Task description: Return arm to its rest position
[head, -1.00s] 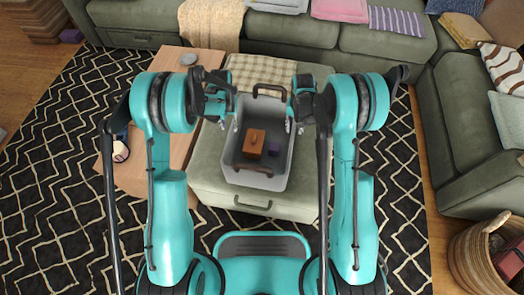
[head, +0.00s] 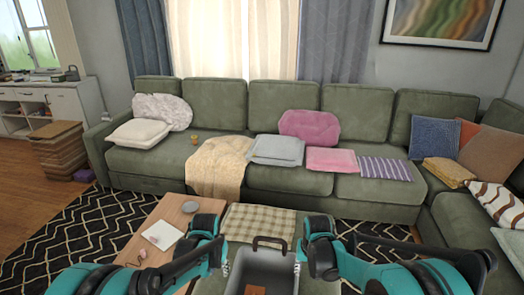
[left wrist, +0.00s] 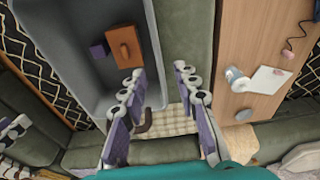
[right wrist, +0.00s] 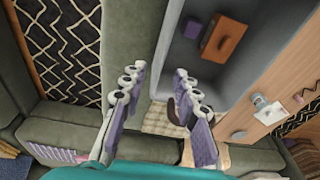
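My left gripper (head: 226,264) is at the left side of the grey bin (head: 283,272) in the head view. My right gripper (head: 299,252) is at the bin's right side. Whether the fingers touch the bin's rim, I cannot tell. A brown box (left wrist: 126,46) and a small purple cube (left wrist: 98,50) lie inside the bin.
The bin is on a green ottoman with a checked cloth (head: 258,222). A wooden table (head: 172,213) with paper (head: 161,235) stands to the left. The green sectional (head: 246,175) with pillows and a throw (head: 217,165) spans behind and right. Patterned rug (head: 75,232) shows at left.

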